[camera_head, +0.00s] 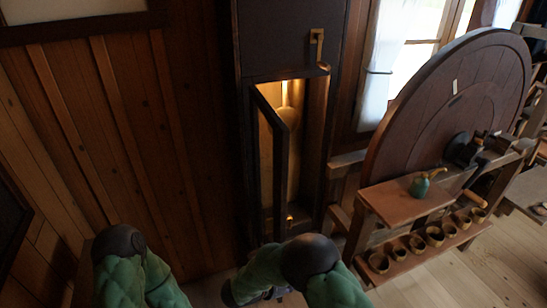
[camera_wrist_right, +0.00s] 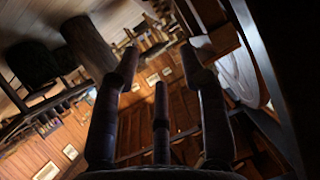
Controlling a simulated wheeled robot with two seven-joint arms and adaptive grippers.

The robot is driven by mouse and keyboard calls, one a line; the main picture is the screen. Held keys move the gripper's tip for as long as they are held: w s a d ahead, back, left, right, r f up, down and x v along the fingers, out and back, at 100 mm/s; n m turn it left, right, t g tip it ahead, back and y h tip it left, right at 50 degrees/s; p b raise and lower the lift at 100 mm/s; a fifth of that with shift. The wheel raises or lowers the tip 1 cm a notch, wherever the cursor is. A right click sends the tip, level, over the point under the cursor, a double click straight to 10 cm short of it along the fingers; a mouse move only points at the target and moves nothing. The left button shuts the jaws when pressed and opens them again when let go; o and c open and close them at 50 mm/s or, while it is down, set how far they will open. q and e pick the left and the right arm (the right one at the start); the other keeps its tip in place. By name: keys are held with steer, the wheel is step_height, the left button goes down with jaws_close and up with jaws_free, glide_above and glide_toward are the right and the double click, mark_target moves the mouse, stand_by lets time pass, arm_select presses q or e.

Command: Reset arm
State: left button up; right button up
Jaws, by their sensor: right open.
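My right gripper (camera_wrist_right: 160,66) shows in the right wrist view with its dark fingers spread apart and nothing between them. The wrist view is tilted, with wooden walls and a window behind the fingers. In the head view, my green right arm (camera_head: 335,288) is low at the bottom middle, in front of the tall dark cabinet (camera_head: 284,40). My green left arm (camera_head: 125,280) is at the bottom left by the plank wall. My left gripper is not visible.
The cabinet has a narrow, lit opening with its door (camera_head: 273,150) ajar. To the right stand a large wooden wheel (camera_head: 420,125) and a wooden shelf (camera_head: 385,200) with a green oil can (camera_head: 419,186). Several small cups (camera_head: 435,236) sit below. Bare floor (camera_head: 480,265) shows at lower right.

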steer(key=d+f+n+y+b, duration=0.1)
steer(key=d+f+n+y, duration=0.2)
steer(key=f, duration=0.4)
steer(key=d+f+n+y, duration=0.2)
steer(key=f+n+y, duration=0.1)
steer(key=f+y, duration=0.3)
steer(key=s+a+f+n+g+y, duration=0.1)
steer(key=s+f+n+g+y, duration=0.1)
steer(key=s, duration=0.9)
steer(key=s+a+f+n+g+y, duration=0.1)
steer(key=s+f+g+y, duration=0.3)
steer(key=s, duration=0.6)
steer(key=shift+s+a+f+n+b, duration=0.15)
steer(key=shift+s+a+n+b, duration=0.2)
steer(key=shift+n, duration=0.35)
